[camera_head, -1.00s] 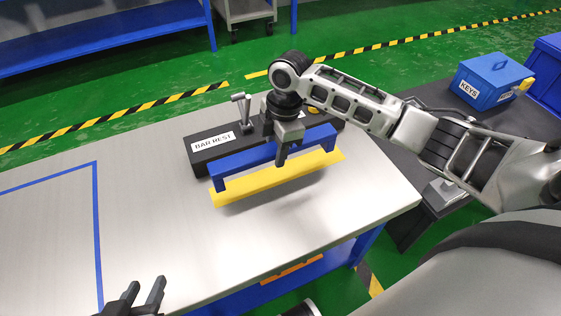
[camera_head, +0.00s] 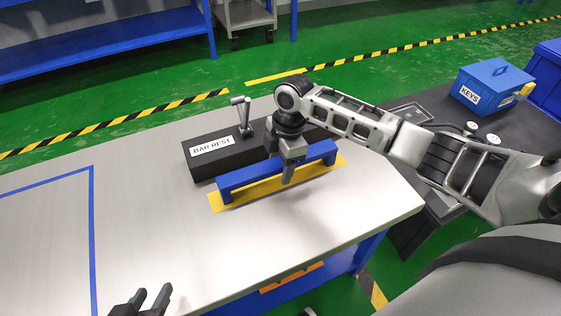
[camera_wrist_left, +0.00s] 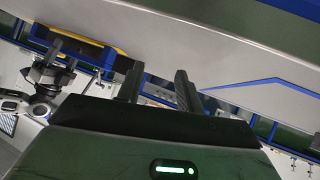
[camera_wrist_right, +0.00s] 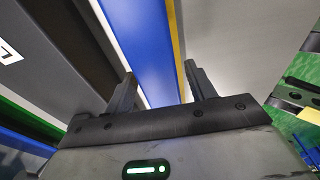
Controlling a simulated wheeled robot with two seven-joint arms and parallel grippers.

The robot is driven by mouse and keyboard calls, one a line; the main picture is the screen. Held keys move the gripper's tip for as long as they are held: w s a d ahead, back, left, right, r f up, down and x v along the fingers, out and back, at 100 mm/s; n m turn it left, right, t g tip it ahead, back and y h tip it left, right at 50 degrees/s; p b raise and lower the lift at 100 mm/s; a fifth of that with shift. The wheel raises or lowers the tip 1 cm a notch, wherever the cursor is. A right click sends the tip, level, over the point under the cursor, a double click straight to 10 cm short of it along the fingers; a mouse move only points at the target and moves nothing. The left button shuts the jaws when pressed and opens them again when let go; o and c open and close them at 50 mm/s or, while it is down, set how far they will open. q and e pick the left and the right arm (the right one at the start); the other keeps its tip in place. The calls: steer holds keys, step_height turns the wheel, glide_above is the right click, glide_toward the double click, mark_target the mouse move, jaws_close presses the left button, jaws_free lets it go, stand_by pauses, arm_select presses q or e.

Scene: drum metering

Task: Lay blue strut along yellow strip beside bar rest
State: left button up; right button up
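The blue strut (camera_head: 245,183) lies along the yellow strip (camera_head: 310,175) on the table, in front of the black bar rest (camera_head: 205,163). Its left end foot stands on the strip. My right gripper (camera_head: 287,177) is around the middle of the strut. In the right wrist view the strut (camera_wrist_right: 145,40) runs between the fingers, with a sliver of yellow strip (camera_wrist_right: 179,50) showing between it and the right finger, so the gripper (camera_wrist_right: 158,85) looks open. My left gripper (camera_head: 142,300) is open and empty at the front left; its fingers also show apart in the left wrist view (camera_wrist_left: 157,85).
A metal lever (camera_head: 243,115) stands on the bar rest, behind the strut. A blue KEYS box (camera_head: 490,83) is on the dark table at the right. Blue tape (camera_head: 92,230) marks the left of the table. The table front and left are clear.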

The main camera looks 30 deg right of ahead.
arm_select(q)
steer(key=shift+s+a+f, duration=0.1)
arm_select(e)
steer(key=shift+r, duration=0.15)
arm_select(q)
steer(key=shift+t+y, duration=0.3)
steer(key=shift+t, duration=0.3)
steer(key=r+p, duration=0.1)
steer(key=r, duration=0.1)
steer(key=a+r+p, duration=0.1)
steer(key=r+p, duration=0.1)
steer(key=r, duration=0.1)
steer(key=shift+s+a+r, duration=0.1)
steer(key=shift+s+r, duration=0.05)
steer(key=shift+r, duration=0.1)
arm_select(e)
step_height(320, 180, up, 12)
steer(key=d, duration=0.1)
steer(key=shift+d, duration=0.4)
steer(key=shift+a, duration=0.1)
